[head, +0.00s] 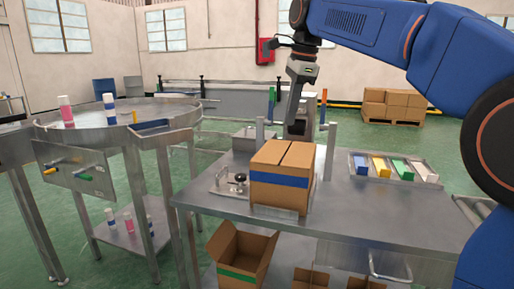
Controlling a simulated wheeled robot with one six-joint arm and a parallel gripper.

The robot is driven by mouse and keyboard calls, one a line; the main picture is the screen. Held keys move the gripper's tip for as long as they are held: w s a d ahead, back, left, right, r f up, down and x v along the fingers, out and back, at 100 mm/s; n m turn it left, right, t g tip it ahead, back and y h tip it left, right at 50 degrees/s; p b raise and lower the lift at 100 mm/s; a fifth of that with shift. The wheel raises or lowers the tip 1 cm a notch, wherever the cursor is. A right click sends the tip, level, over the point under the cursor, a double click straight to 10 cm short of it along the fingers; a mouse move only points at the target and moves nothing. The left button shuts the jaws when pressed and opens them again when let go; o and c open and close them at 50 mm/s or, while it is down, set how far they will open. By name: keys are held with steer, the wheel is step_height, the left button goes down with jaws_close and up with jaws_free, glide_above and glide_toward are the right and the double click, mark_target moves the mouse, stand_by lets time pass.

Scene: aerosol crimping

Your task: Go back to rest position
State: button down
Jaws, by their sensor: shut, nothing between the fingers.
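My gripper (294,124) hangs from my blue arm near the middle of the head view. It points down above the back part of the steel table (370,208), behind a closed cardboard box (283,172) with a blue band. Its fingers are shut with nothing visible held. The fingertips are small in the picture and close to the posts behind the box.
A tray (390,179) with blue, yellow, green and white items lies right of the box. Two upright posts (329,150) flank the gripper. A round steel table (95,121) with cans stands left. An open box (240,250) sits below. The table's front right is clear.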

steer(key=s+d+f+n+t, duration=0.2)
steer(key=s+d+f+n, duration=0.7)
steer(key=s+d+f, duration=0.6)
steer(key=s+d+f+n, duration=0.2)
steer(key=s+f+n, duration=0.2)
steer(key=s+f, duration=0.4)
steer(key=s+d+f+n+t+h, duration=0.1)
steer(key=s+d+f+n, duration=0.1)
steer(key=s+f, duration=0.7)
steer(key=shift+s+d+f+n+h, duration=0.15)
steer(key=shift+d+f+n+h, duration=0.25)
steer(key=shift+n, duration=0.5)
